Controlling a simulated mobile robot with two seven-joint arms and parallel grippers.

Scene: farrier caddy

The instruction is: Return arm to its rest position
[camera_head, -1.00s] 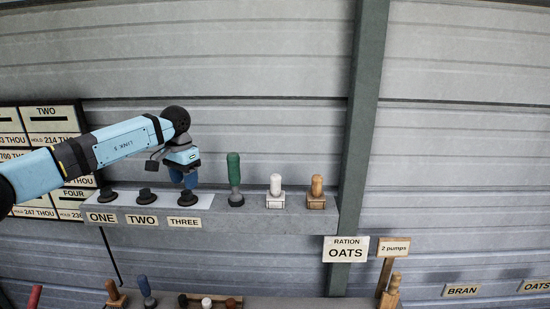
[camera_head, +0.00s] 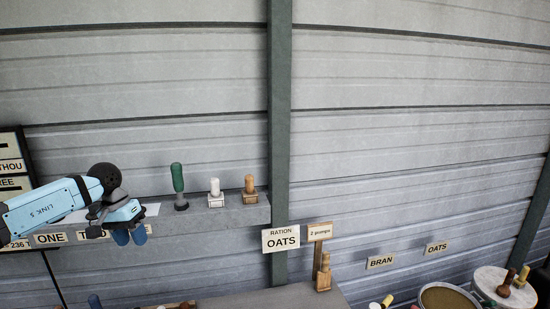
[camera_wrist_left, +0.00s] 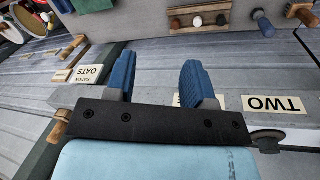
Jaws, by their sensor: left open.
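My left arm comes in from the left in the head view. Its gripper (camera_head: 129,236) hangs in front of the shelf (camera_head: 225,217), over the sign row marked ONE and TWO. In the left wrist view the two blue fingers of the gripper (camera_wrist_left: 155,80) stand apart with nothing between them. The gripper hides part of the sign row and the black knobs on the shelf. My right gripper does not show.
A green-handled tool (camera_head: 178,182), a white-knobbed block (camera_head: 215,192) and a wooden-knobbed block (camera_head: 250,189) stand on the shelf. A green post (camera_head: 279,120) rises beside it. A RATION OATS sign (camera_head: 281,239) and a round tub (camera_head: 447,300) are to the right.

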